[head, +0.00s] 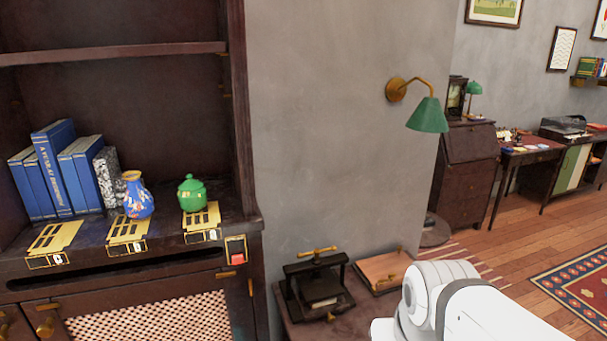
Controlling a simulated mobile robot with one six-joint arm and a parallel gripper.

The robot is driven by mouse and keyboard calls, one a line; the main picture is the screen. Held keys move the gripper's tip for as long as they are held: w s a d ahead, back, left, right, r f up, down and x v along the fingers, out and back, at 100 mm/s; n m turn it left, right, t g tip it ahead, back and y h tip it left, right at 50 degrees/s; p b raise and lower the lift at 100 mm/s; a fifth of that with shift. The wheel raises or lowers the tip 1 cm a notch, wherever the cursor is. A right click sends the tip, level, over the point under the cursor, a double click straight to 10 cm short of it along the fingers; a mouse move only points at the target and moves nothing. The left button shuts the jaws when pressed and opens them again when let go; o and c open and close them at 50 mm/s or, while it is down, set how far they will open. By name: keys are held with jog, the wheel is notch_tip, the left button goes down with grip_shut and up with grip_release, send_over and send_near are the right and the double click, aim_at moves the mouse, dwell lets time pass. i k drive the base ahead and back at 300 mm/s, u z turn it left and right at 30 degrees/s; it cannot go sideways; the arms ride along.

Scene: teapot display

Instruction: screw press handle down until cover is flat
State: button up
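A small black screw press (316,286) stands on a low dark table (298,329) at the bottom middle of the head view. Its brass handle (318,251) is a bar across the top of the frame. A pale, flat thing, perhaps the book or cover, lies in the press (324,303); I cannot tell whether it is flat or pressed. My white arm shows at the bottom right, to the right of the press. My gripper is outside the view.
A wooden board or box (384,268) lies right of the press. A dark cabinet (130,277) stands left, with blue books (62,170), a blue vase (138,197) and a green lidded pot (191,194). A green wall lamp (428,115) hangs above. Open floor (515,255) lies right.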

aim_at(317, 252)
jog(key=k, duration=1.05)
jog(key=u, duration=0.6)
jog(key=i, duration=1.8)
jog(key=z, duration=0.65)
jog(key=k, duration=0.65)
jog(key=z, duration=0.25)
jog(key=i, duration=0.7)
jog(key=u, duration=0.15)
